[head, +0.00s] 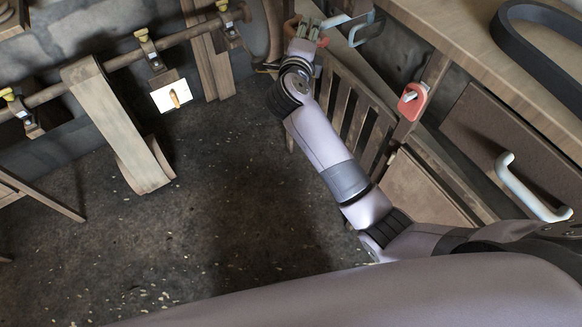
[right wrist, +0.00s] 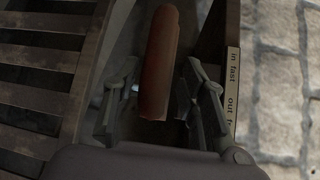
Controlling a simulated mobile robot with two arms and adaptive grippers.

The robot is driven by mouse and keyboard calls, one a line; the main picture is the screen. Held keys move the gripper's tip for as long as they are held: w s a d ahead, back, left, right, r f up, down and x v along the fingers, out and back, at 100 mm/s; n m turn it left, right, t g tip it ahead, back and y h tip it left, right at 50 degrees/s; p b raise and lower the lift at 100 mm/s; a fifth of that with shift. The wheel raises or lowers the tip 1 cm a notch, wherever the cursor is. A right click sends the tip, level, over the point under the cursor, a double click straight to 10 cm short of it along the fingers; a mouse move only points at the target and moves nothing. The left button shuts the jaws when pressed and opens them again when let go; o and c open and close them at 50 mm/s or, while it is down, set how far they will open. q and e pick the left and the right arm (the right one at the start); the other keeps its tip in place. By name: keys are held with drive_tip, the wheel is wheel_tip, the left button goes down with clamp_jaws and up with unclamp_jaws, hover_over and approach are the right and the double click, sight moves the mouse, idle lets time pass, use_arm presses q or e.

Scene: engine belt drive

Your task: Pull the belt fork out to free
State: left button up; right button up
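A red-brown rounded handle (right wrist: 161,65) stands between the two fingers of my right gripper (right wrist: 160,100) in the right wrist view. A label strip (right wrist: 232,85) beside it reads "in fast" and "out", with the rest cut off. The fingers are spread on both sides of the handle, with a clear gap on the left and a smaller one on the right. In the head view my right gripper (head: 308,27) is at the top centre, by the slatted wooden frame; red parts show there, but the handle is hard to make out. My left gripper is out of view.
A black belt (head: 548,62) lies on the wooden bench (head: 440,22) at the upper right. A drawer with a pale handle (head: 527,190) and a red piece (head: 412,101) on a post are below it. The floor is open.

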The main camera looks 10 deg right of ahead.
drive_tip(key=v, duration=1.5)
drive_tip(key=w+a+f+n+t+y+p, duration=0.1)
drive_tip(key=w+f+n+t+y+p, duration=0.2)
drive_tip(key=f+n, duration=0.9)
drive_tip(key=s+a+f+n+g+y, duration=0.1)
drive_tip(key=s+f+n+y, duration=0.1)
drive_tip(key=f, duration=0.8)
drive_tip(key=s+a+f+n+g+y, duration=0.1)
drive_tip(key=s+f+n+y, duration=0.2)
drive_tip(key=f, duration=0.7)
drive_tip(key=s+n, duration=0.1)
drive_tip(key=n, duration=0.1)
drive_tip(key=shift+n+g, duration=0.4)
